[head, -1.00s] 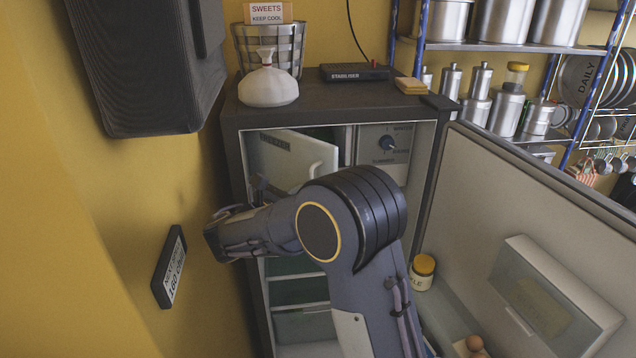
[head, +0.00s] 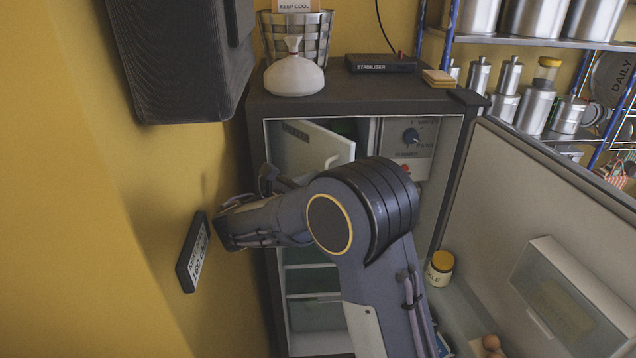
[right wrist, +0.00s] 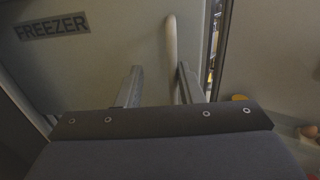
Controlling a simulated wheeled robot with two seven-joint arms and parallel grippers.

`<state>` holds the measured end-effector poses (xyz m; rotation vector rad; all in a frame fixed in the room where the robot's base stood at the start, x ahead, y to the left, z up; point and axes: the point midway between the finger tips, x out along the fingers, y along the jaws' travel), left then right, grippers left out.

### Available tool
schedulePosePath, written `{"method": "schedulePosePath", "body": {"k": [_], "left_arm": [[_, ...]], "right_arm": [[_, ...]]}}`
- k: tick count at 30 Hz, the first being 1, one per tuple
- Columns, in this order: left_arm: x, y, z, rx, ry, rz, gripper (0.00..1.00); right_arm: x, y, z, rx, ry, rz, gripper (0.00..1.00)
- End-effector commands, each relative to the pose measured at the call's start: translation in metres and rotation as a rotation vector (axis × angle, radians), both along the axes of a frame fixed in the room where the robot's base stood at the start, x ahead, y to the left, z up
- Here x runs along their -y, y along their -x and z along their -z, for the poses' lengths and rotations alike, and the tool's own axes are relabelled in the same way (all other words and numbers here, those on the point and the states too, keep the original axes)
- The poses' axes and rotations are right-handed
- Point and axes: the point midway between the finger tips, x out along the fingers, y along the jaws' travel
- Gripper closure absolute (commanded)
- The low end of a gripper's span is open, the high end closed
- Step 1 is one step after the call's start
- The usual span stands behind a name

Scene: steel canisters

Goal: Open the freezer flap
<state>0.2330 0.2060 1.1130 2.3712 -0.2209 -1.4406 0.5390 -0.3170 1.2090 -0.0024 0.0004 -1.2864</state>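The freezer flap (head: 318,147) is a pale panel inside the top of the open fridge (head: 455,130). It stands ajar, angled outward, with a gap showing above and to its right. Its FREEZER label also shows in the right wrist view (right wrist: 52,25). The flap's upright white handle (right wrist: 172,50) lies between the two fingers of my right gripper (right wrist: 157,85), nearer the right finger. The fingers are apart, with space left of the handle. In the head view my right arm hides the gripper and the flap's lower part. My left gripper is not in view.
The fridge door (head: 540,200) stands wide open at right, with a yellow-lidded jar (head: 439,268) and eggs (head: 490,343) on its shelf. A control panel (head: 408,140) sits right of the flap. A wall sign (head: 193,252) is close to my arm at left.

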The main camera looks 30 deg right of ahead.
Motion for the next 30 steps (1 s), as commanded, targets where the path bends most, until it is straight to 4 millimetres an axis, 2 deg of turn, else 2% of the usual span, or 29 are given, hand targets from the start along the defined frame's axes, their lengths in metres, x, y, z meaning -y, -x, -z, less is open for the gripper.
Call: {"method": "schedulePosePath", "body": {"k": [8, 11, 18, 21, 23, 27, 30], "left_arm": [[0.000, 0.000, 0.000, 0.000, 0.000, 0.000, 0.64], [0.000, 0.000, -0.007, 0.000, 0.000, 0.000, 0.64], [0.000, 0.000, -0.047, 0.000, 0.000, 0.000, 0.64], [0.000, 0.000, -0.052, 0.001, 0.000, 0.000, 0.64], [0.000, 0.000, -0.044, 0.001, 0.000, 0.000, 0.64], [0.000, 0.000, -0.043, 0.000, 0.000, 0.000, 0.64], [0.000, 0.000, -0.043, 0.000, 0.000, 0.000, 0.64]], "right_arm": [[0.001, 0.000, 0.001, -0.003, 0.000, 0.001, 0.70], [0.001, 0.000, -0.005, -0.003, 0.000, 0.001, 0.70], [-0.002, 0.000, -0.045, 0.002, 0.002, -0.004, 0.70], [-0.011, 0.016, -0.061, 0.003, 0.001, -0.005, 0.70], [-0.016, 0.024, -0.067, 0.007, -0.001, -0.005, 0.70], [-0.027, 0.045, -0.093, 0.006, -0.003, -0.004, 0.70], [-0.039, 0.065, -0.102, 0.003, -0.001, -0.005, 0.70]]}}
